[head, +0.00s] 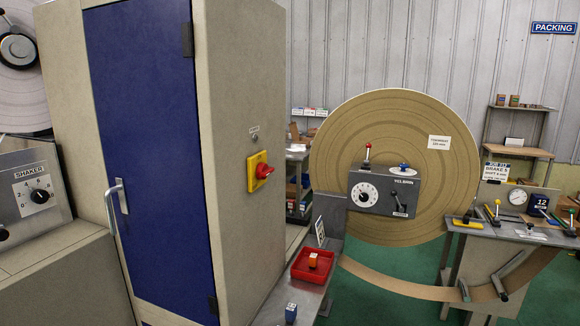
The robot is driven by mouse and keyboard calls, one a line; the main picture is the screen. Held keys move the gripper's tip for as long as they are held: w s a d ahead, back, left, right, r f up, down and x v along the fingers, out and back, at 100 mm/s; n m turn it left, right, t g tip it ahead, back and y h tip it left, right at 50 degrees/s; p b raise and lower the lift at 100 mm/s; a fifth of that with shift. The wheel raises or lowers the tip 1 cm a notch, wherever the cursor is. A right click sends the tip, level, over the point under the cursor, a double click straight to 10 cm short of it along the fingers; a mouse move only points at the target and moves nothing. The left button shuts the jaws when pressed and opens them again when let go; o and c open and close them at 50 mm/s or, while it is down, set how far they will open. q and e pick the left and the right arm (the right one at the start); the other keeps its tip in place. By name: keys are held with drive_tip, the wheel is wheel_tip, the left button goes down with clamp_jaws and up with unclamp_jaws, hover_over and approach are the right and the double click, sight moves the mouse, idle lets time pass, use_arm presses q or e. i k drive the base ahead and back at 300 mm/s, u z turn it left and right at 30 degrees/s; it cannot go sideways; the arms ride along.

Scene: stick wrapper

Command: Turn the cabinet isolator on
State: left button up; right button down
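The cabinet isolator (261,171) is a red rotary handle on a yellow plate. It is fixed to the beige side wall of the tall cabinet (232,75), at about mid height. The red handle sticks out towards the right and looks roughly level; I cannot read any position marks. A small round fitting with a label (254,133) sits above it. The cabinet's blue door (155,150) looks shut and has a silver handle (115,205). Neither of my grippers shows in the head view.
A bench with a red tray (314,265) stands right of the cabinet below the isolator. A large brown paper roll (400,115) stands behind a grey control box (384,193). A grey shaker panel (35,190) is at the left. Green floor (385,295) shows between benches.

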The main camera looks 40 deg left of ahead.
sight(263, 170)
drive_tip(key=i, duration=2.8)
drive_tip(key=u, duration=2.75)
